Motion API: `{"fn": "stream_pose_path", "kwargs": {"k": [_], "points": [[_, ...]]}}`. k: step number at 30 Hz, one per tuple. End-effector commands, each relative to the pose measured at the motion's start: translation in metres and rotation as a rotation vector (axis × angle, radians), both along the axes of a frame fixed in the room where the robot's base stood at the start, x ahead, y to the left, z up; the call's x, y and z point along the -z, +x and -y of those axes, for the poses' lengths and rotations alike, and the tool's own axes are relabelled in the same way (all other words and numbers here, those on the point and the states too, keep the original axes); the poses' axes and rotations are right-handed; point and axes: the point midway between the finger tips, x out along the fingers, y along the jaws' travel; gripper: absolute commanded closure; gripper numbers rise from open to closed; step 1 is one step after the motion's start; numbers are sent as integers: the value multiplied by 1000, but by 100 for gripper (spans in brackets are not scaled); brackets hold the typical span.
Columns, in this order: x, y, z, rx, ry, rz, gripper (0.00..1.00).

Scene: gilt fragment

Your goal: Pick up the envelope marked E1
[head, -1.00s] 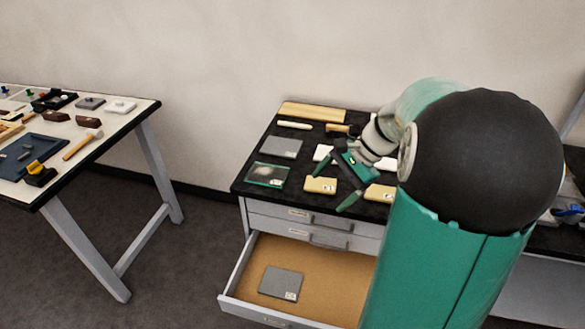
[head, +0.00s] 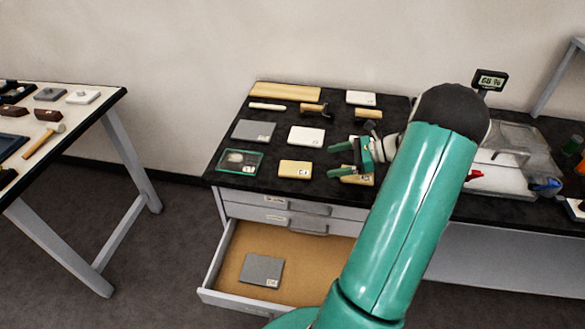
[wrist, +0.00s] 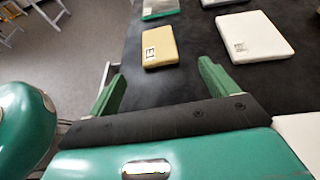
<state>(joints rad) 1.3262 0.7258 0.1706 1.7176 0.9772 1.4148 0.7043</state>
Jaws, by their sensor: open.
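A tan envelope (head: 295,168) with a small white label lies flat on the black cabinet top. It also shows in the wrist view (wrist: 162,46), beyond my fingertips; its label appears to begin with E, but the full mark is too small to read surely. A second tan envelope (head: 358,181) lies to its right, partly hidden by my gripper. My gripper (head: 336,159) is open and empty, right of the first envelope and apart from it. In the wrist view my gripper (wrist: 160,74) has both fingers spread, with dark tabletop between them.
A green-framed clear case (head: 239,160), a grey folder (head: 253,131) and a white box (head: 306,136) lie near the envelopes. An open drawer (head: 232,254) below holds a grey folder (head: 262,269). A tool table (head: 92,108) stands left, with open floor between.

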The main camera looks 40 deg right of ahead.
Motion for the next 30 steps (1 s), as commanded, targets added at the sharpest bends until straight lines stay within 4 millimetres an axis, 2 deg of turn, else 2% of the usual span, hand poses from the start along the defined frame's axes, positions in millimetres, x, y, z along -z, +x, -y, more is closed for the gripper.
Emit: {"fn": "stream_pose_path", "kwargs": {"k": [6, 14, 21, 30], "points": [[15, 28, -26, -4, -1, 0, 15], [23, 46, -41, -6, -1, 1, 15], [35, 71, -63, -6, -2, 0, 15], [38, 76, -66, -5, -2, 1, 15]]}}
